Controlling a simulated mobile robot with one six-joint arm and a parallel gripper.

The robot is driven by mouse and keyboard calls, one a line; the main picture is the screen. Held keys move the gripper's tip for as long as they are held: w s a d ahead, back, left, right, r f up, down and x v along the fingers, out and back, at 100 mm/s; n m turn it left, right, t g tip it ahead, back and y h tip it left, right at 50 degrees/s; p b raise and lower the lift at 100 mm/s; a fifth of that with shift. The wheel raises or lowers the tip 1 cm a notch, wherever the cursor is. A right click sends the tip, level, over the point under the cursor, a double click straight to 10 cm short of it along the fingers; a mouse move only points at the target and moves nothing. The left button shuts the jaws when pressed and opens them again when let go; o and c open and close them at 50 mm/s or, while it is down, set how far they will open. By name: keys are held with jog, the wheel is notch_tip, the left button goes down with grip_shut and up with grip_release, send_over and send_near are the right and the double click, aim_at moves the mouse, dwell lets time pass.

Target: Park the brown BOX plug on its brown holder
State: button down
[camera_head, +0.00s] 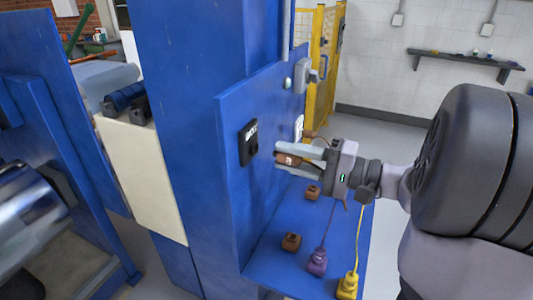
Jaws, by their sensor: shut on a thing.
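My gripper (277,157) is shut on the brown plug (288,160), which has a small pale marking on its side. It holds the plug level, in front of the blue panel and a little right of the black BOX socket (248,142). The plug is apart from the socket. Two small brown holders stand on the blue shelf below: one (312,192) under the gripper and one (291,242) nearer the front left. Both look empty. I cannot tell which one is the plug's own. The fingers hide part of the plug.
A purple plug (317,262) and a yellow plug (348,286) stand on the shelf (274,270) at the front right, with cords rising from them. Another socket (298,128) and a grey switch (305,75) are on the blue panel. A blue column (195,110) stands left.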

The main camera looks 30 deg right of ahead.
jog(key=shift+s+d, duration=0.3)
jog(key=shift+s, duration=0.15)
jog(key=s+a+f+n+g+h, duration=0.1)
jog(key=a+f+n+g+h, duration=0.2)
jog(key=f+n+g, duration=0.95)
jog(key=w+d+f+n+g+h, duration=0.2)
jog(key=w+d+f+n+h, duration=0.4)
jog(key=d+f+h, duration=0.3)
jog(key=shift+m+y, duration=0.25)
jog(key=shift+y, duration=0.25)
jog(key=shift+a+f, duration=0.25)
jog(key=shift+f, duration=1.8)
jog(key=shift+a+f, duration=0.2)
jog(key=shift+f, duration=1.85)
jog(key=shift+p, duration=0.45)
